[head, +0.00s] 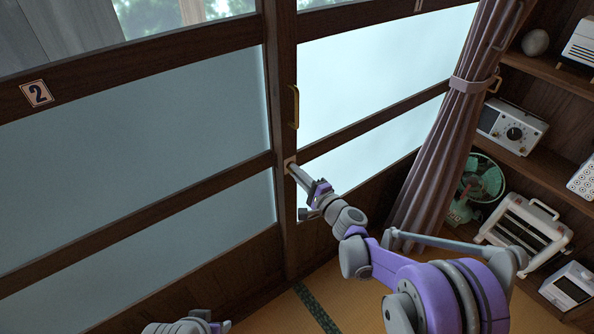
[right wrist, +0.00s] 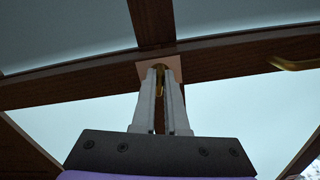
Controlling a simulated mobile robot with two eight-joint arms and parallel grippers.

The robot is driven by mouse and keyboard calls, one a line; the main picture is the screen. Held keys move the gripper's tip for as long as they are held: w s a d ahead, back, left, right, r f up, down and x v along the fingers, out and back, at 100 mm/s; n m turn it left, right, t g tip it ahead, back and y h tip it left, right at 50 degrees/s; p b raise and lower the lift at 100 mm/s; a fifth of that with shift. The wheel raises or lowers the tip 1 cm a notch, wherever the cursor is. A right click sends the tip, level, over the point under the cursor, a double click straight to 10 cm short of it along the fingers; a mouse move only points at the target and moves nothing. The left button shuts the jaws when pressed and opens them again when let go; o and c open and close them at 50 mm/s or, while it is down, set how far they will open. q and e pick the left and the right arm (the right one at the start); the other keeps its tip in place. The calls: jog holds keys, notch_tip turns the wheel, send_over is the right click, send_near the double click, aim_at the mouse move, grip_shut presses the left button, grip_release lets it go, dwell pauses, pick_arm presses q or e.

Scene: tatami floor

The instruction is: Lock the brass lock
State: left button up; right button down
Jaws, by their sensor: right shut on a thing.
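The brass lock (right wrist: 159,86) is a small brass piece on a pale square plate (right wrist: 174,66), fixed to the dark wooden upright of the sliding doors. In the head view the plate (head: 289,161) shows at the upright, and the lock itself is mostly hidden by my gripper. My right gripper (head: 294,170) reaches the plate from the front right. In the right wrist view its two grey fingers (right wrist: 160,80) are shut on the brass piece, one on each side. Grey parts of my left arm show at the bottom edge of the head view, but its fingers do not show.
A brass handle (head: 294,106) is on the door above the lock. A gathered curtain (head: 446,145) hangs to the right, beside shelves with a radio (head: 512,128), a green fan (head: 480,185) and a heater (head: 524,230). Some tatami floor (head: 270,312) below the doors is clear.

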jog(key=shift+n+p, duration=0.35)
jog(key=shift+n, duration=1.25)
jog(key=c, duration=0.9)
grip_release()
jog(key=shift+c, duration=0.2)
jog(key=v, duration=1)
jog(key=shift+s+d, duration=0.25)
jog(key=shift+s, duration=0.05)
jog(key=shift+a, duration=0.1)
